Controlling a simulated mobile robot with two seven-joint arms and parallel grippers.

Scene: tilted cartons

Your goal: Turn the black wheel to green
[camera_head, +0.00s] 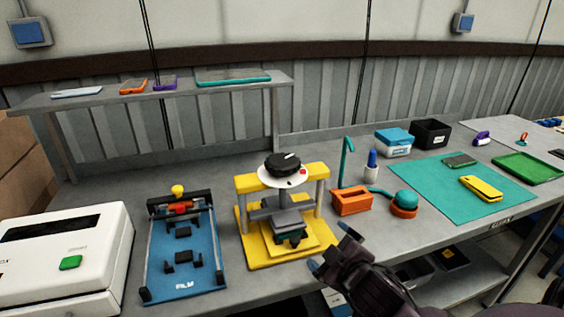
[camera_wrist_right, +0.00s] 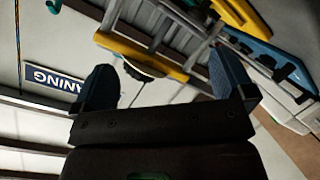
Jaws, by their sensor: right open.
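The black wheel (camera_head: 283,162) sits on a white round dial (camera_head: 297,178) on top of a yellow press-like stand (camera_head: 250,185). A red mark shows on the dial's right side; I cannot make out a green mark. My right gripper (camera_head: 331,248) is open and empty, in front of the stand, to the right of and lower than the wheel. In the right wrist view, the dial's pale edge (camera_wrist_right: 140,70) shows between the two spread blue-tipped fingers, beyond them; the wheel is not clear there. My left gripper is in neither view.
A blue fixture (camera_head: 185,255) and a white box with a green button (camera_head: 70,263) stand left of the stand. An orange block (camera_head: 351,200), a teal dome on an orange base (camera_head: 404,203) and a teal mat (camera_head: 450,195) lie to the right. A shelf (camera_head: 160,95) runs behind.

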